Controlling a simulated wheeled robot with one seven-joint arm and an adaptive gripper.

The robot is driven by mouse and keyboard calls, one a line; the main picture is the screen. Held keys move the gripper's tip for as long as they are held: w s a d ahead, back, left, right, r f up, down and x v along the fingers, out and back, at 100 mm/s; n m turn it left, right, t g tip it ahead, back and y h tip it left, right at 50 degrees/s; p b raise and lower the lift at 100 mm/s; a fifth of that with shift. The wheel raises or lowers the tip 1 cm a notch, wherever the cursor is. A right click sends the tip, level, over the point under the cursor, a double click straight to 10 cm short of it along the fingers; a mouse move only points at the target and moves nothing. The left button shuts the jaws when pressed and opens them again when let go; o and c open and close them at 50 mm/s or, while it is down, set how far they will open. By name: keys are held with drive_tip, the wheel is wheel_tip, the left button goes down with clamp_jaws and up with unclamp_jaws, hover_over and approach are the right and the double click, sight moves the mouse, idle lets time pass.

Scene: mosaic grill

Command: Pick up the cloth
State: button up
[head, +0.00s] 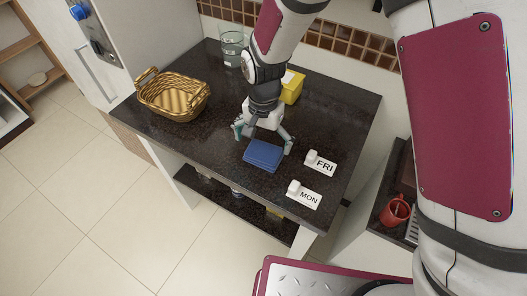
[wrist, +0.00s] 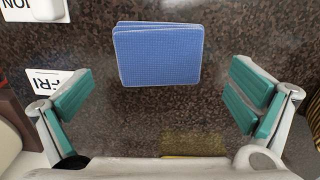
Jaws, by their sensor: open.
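The cloth (head: 263,155) is a folded blue square lying flat on the dark speckled countertop (head: 222,141). In the wrist view the cloth (wrist: 158,54) lies at the upper middle, ahead of the fingertips and between their lines. My gripper (head: 264,140) is just above the counter, right behind the cloth in the head view. In the wrist view my gripper (wrist: 160,92) has its teal-padded fingers spread wide on both sides, with nothing between them. I cannot tell the exact height of the fingertips above the counter.
A golden wicker basket (head: 173,98) stands at the counter's left. A glass of water (head: 232,50) stands at the back. A yellow box (head: 292,87) is behind my gripper. White FRI (head: 322,165) and MON (head: 308,197) tags lie right of the cloth. A red mug (head: 395,211) is lower right.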

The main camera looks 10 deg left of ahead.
sight(263, 151)
drive_tip(key=shift+s+f+p, duration=0.1)
drive_tip(key=shift+f+p, duration=0.3)
drive_tip(key=shift+f, duration=1.9)
drive_tip(key=shift+c, duration=0.6)
drive_tip(key=c, duration=0.9)
